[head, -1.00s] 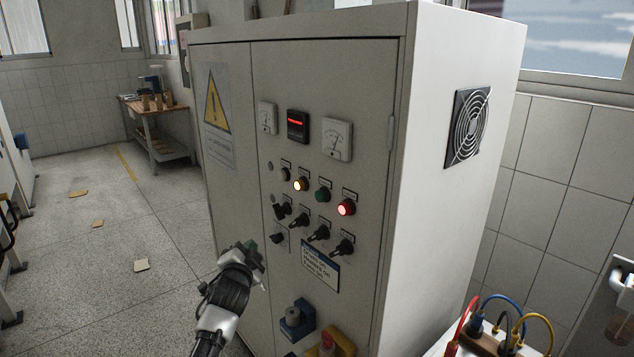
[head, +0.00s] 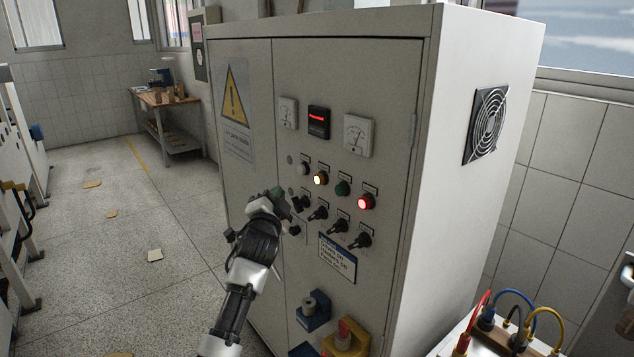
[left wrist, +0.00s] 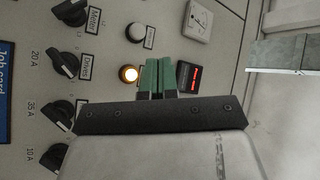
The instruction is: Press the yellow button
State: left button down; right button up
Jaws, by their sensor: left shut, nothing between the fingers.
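The yellow button (head: 320,178) is lit and sits in the upper button row on the front of a grey control cabinet. It also shows in the left wrist view (left wrist: 129,73), just left of my fingertips. My left gripper (head: 281,203) is shut and empty, in front of the panel, lower and to the left of the button in the head view. Its green fingers (left wrist: 158,76) lie side by side in the left wrist view. A gap to the panel is hard to judge. My right gripper is in no view.
A white button (left wrist: 136,32), a green button (head: 343,188) and a lit red button (head: 366,202) are near. Black rotary switches (head: 339,226) sit below, meters (head: 358,135) and a red display (head: 319,122) above. Blue and yellow boxes (head: 350,338) protrude low down.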

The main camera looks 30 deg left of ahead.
aim_at(319, 179)
pick_arm(q)
jog(key=w+d+b, duration=0.3)
jog(key=w+b, duration=0.1)
jog(key=w, duration=0.3)
jog(key=shift+w+b, duration=0.25)
jog(key=shift+b, duration=0.05)
jog(key=shift+d, duration=0.1)
dwell(0.5)
jog(key=shift+w+f, duration=0.1)
dwell(1.1)
jog(key=shift+w+d+b, duration=0.15)
jog(key=shift+w+b, duration=0.15)
